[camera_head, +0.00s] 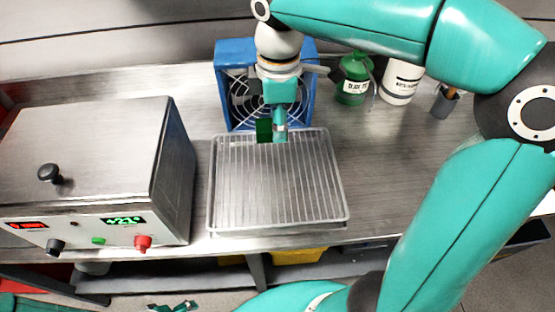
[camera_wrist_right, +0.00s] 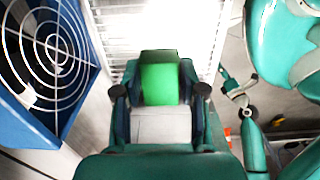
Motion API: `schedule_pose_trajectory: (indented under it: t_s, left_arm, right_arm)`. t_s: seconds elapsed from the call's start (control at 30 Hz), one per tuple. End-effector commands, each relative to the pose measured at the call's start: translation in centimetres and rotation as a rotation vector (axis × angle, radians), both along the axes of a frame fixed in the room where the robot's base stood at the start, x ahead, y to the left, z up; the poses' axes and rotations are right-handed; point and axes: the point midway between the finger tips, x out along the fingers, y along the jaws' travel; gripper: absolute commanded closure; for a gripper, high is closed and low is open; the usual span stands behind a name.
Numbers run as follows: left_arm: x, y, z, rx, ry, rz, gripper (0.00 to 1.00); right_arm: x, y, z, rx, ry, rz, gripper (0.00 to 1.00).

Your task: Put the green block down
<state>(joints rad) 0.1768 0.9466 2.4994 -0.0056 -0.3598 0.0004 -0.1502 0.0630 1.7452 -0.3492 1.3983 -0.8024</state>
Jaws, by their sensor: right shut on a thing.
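The green block (camera_wrist_right: 160,84) is between the fingers of my right gripper (camera_wrist_right: 160,94) in the right wrist view. In the head view the block (camera_head: 264,130) looks dark green, beside the gripper's fingers (camera_head: 274,132), which point down. My right gripper is shut on it. Block and gripper appear over the back edge of the wire rack (camera_head: 290,190); I cannot tell whether the block touches the rack. What seems to be my left gripper (camera_head: 173,306) shows small at the bottom edge of the head view, low in front of the bench; its fingers are unclear.
A blue fan (camera_head: 236,54) stands right behind the rack. A metal box with knobs (camera_head: 90,145) stands at the left. A green bottle (camera_head: 353,80), a white container (camera_head: 401,82) and a grey cup (camera_head: 445,101) stand at the back right. The rack's visible surface is clear.

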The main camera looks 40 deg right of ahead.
Motion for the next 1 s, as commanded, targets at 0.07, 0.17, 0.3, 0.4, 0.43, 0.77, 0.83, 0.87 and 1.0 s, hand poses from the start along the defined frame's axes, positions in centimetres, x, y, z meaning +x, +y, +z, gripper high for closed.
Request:
schedule_pose_trajectory:
  t_s: [0.07,0.17,0.3,0.4,0.43,0.77,0.83,0.87,1.0]
  left_arm:
    - [0.0,0.0,-0.2,0.000,0.000,0.000,0.31]
    - [0.0,0.0,-0.2,0.000,0.000,0.000,0.31]
    - [0.0,0.0,-0.2,0.000,-0.001,0.000,0.31]
    - [0.0,0.0,-0.2,0.000,-0.001,0.000,0.31]
    - [0.0,0.0,-0.2,0.000,-0.001,0.000,0.31]
    - [0.0,0.0,-0.2,0.000,-0.001,0.000,0.31]
    - [0.0,0.0,-0.2,0.000,-0.001,0.000,0.31]
    - [0.0,0.0,-0.2,0.000,-0.001,0.000,0.31]
    - [0.0,0.0,-0.2,0.000,-0.001,0.000,0.31]
  right_arm:
    - [-0.1,-0.1,-2.4,0.000,0.006,-0.002,1.00]
    - [-0.1,-0.1,-5.0,0.001,0.005,-0.003,1.00]
    - [-0.1,-0.1,-7.7,0.000,0.004,-0.004,1.00]
    - [0.0,-0.1,-8.7,0.001,0.001,-0.005,1.00]
    - [0.0,-0.1,-8.9,0.001,0.001,-0.005,1.00]
    - [-0.1,-0.1,-12.5,0.001,0.003,-0.006,1.00]
    - [-0.1,-0.1,-13.1,0.001,0.002,-0.006,1.00]
    - [0.0,-0.1,-13.3,0.001,0.000,-0.006,1.00]
    - [0.0,-0.1,-13.3,0.000,-0.001,-0.006,1.00]
